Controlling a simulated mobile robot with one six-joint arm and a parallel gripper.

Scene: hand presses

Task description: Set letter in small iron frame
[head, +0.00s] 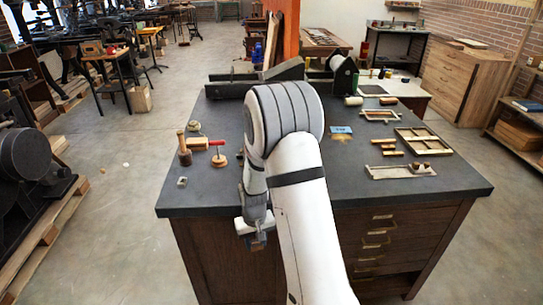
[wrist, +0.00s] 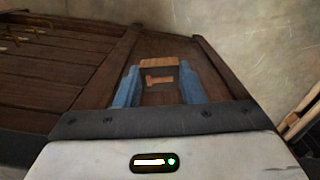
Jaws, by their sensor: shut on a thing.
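My gripper (wrist: 160,73) is shut on a small wooden letter block (wrist: 158,63), seen between the two blue fingers in the wrist view. The block has a light wood edge and a dark face with a pale, bar-like shape on it; I cannot read it surely. In the head view my gripper (head: 257,241) hangs past the front edge of the table, left of its middle, and the letter cannot be made out. A small square metal frame (head: 182,182), likely the small iron frame, lies on the table near the front left, left of and beyond my gripper.
The dark tabletop (head: 215,200) holds a mallet (head: 184,150), a red-handled tool (head: 218,155), a wooden frame (head: 423,141) and a tray (head: 400,171). My arm hides the table's middle. The wooden cabinet front (wrist: 90,85) lies beyond my fingers. The front left tabletop has free room.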

